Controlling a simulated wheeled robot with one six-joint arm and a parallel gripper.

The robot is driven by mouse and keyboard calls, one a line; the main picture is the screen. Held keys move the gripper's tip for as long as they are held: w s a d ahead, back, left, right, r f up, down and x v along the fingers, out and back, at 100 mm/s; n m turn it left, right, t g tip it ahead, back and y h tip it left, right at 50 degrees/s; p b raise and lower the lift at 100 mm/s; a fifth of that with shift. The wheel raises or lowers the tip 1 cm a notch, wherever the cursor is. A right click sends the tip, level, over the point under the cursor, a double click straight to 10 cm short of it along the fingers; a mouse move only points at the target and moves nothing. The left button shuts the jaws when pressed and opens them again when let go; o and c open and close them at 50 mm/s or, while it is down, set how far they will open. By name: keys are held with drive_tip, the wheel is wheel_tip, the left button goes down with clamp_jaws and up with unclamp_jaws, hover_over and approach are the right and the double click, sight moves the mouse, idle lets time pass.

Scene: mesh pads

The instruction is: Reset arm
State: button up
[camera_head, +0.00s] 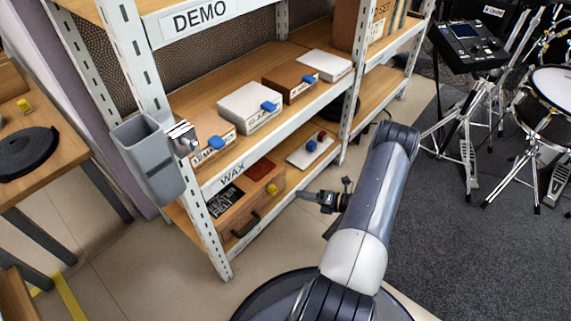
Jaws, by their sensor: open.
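My arm rises from the bottom of the head view, and its elbow is bent high near the shelf's right end. My gripper (311,195) is by the lower right part of the shelf unit, pointing left toward the lower shelf. It is small in the picture, and nothing shows in its jaws. It looks apart from the wooden drawer box (252,205) on the lower shelf.
The metal shelf unit (222,262) stands close on the left, with several boxes bearing blue pieces on its middle shelf. A grey bin (150,160) hangs on its post. A white board (310,150) lies on the lower shelf.

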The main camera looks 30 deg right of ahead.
sight(276, 191)
drive_tip(key=b+x, duration=0.3)
drive_tip(key=x, duration=0.7)
drive_tip(key=shift+w+a+f, duration=0.1)
drive_tip(key=shift+w+f, duration=0.05)
drive_tip(key=shift+f, duration=0.05)
drive_tip(key=shift+w+a+r, duration=0.1)
drive_tip(key=shift+w+a, duration=0.05)
